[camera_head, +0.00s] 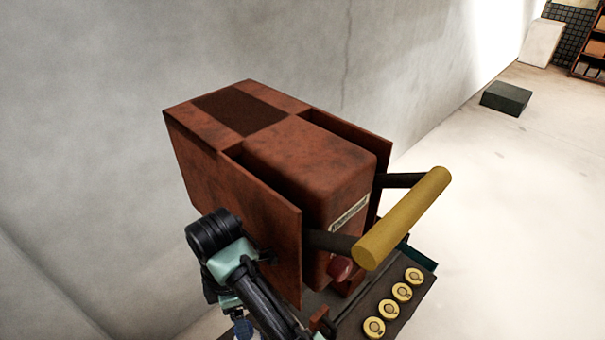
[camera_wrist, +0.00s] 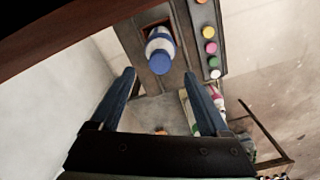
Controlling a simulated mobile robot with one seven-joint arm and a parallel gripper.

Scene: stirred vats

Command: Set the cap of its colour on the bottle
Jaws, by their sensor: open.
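In the wrist view a white and blue bottle-like object (camera_wrist: 160,50) stands at a dark square recess in a grey panel, just beyond my fingertips. My gripper (camera_wrist: 159,76) is open, with one finger on each side below this object and nothing between them. Several small coloured round pieces, among them a pink one (camera_wrist: 211,47) and a white one (camera_wrist: 215,74), form a row on the panel to its right. I cannot tell whether they are caps. In the head view my gripper is not clearly visible; my arm runs down to the bottom edge.
A large rust-red machine (camera_head: 235,190) with a thick yellow handle bar (camera_head: 403,217) stands by the wall, close to my arm. Several yellow round pieces (camera_head: 402,291) line a dark ledge at its front.

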